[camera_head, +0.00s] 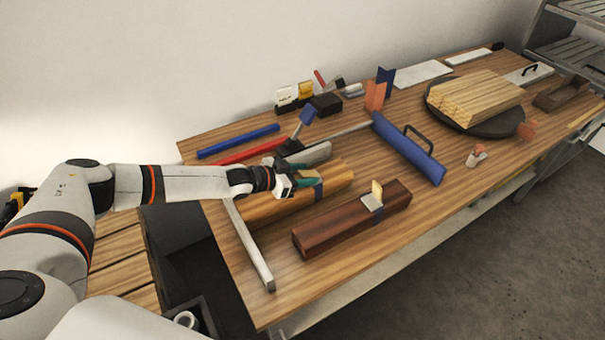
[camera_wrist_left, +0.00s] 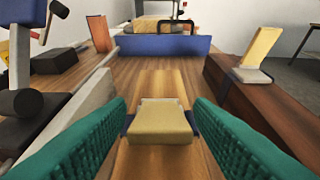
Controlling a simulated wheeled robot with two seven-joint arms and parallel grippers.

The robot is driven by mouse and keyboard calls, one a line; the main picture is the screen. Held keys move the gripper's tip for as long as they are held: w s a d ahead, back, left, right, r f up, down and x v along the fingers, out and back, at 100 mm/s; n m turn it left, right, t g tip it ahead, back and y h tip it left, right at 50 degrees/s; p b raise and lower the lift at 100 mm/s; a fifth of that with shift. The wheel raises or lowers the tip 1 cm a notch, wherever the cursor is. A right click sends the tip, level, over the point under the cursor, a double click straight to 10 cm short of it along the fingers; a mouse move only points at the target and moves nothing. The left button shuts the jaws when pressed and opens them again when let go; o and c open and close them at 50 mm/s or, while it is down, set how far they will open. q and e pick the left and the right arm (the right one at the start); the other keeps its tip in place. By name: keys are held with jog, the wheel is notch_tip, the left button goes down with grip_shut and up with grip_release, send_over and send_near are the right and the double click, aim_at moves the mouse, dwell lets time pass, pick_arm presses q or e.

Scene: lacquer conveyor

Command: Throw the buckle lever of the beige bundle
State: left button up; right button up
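The beige bundle (camera_head: 335,181) is a stack of light wood on the table, with a dark blue strap (camera_head: 319,190) around it. In the left wrist view its buckle lever (camera_wrist_left: 160,125) is a pale yellow paddle on the bundle's top, seen end-on. My left gripper (camera_head: 297,182) is over the bundle. Its green-padded fingers stand apart on either side of the lever, with a gap on each side and nothing held. In the head view the gripper hides this lever. I cannot tell the lever's exact tilt. My right gripper is out of view.
A dark brown bundle (camera_head: 330,231) with a raised buckle lever (camera_head: 377,190) lies in front. A blue panel with a black handle (camera_head: 408,150) stands beyond. A grey bar (camera_head: 250,245) lies left. Small dark blocks and tools crowd the back. The table's front right is clear.

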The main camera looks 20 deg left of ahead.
pick_arm(q)
jog(key=c, duration=0.8)
jog(key=f+b, duration=0.1)
jog(key=b, duration=0.1)
jog(key=t+h+b, duration=0.1)
jog(key=b, duration=0.2)
jog(key=shift+s+a+f, duration=0.1)
jog(key=shift+s+f, duration=0.1)
jog(key=shift+f, duration=0.2)
jog(key=shift+r+t+h+b, duration=0.2)
jog(key=shift+t+h+b, duration=0.15)
jog(key=shift+t, duration=0.25)
jog(key=shift+r, duration=0.1)
jog(key=o, duration=1)
jog(key=shift+c, duration=0.2)
jog(key=shift+a, duration=0.1)
jog(key=b+v, duration=0.1)
jog(key=v, duration=1.1)
jog(key=shift+r, duration=0.1)
